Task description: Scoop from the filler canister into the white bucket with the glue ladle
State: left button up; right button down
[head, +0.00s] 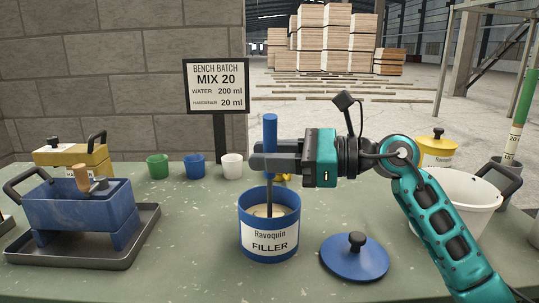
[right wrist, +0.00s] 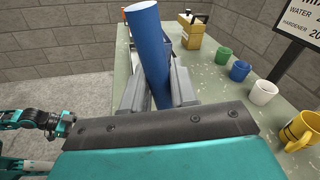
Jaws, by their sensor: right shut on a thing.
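My right gripper (head: 268,162) is shut on the blue handle (head: 270,132) of the glue ladle, which also shows upright between the fingers in the right wrist view (right wrist: 150,45). The ladle's shaft goes down into the open blue filler canister (head: 268,238), labelled FILLER, with pale filler (head: 268,211) inside. The ladle's bowl is hidden in the canister. The white bucket (head: 462,195) stands at the right, partly behind my right arm. My left arm shows small at the left of the right wrist view; its gripper (right wrist: 22,119) is too small to read.
The canister's blue lid (head: 354,257) lies right of the canister. Green (head: 157,166), blue (head: 194,166) and white (head: 232,166) cups stand behind. A blue box device (head: 82,207) sits on a tray at left. A yellow mug (right wrist: 299,130) is near my right gripper.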

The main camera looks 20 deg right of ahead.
aim_at(270, 120)
dwell(0.3)
jog(key=shift+s+a+f, duration=0.15)
jog(key=shift+s+f, duration=0.05)
jog(key=shift+s, duration=0.15)
jog(key=shift+s+a+r+n+y+p, duration=0.2)
jog(key=shift+s+r+n+p, duration=0.1)
jog(key=shift+s+r+n, duration=0.3)
jog(key=shift+s+a+r+n+y+p, duration=0.1)
jog(key=shift+s+a+r+n+p, duration=0.25)
jog(key=shift+s, duration=0.5)
jog(key=shift+s+a+r+n+y+p, duration=0.1)
jog(key=shift+s+r+n+p, duration=0.25)
jog(key=shift+s+n, duration=0.35)
jog(key=shift+b, duration=0.3)
jog(key=shift+w+d+r+p, duration=0.1)
jog(key=shift+w+r+p, duration=0.1)
jog(key=shift+p, duration=0.1)
jog(key=shift+w+d+r+m+p, duration=0.1)
jog(key=shift+w+r+m+p, duration=0.2)
jog(key=shift+m+p, duration=0.2)
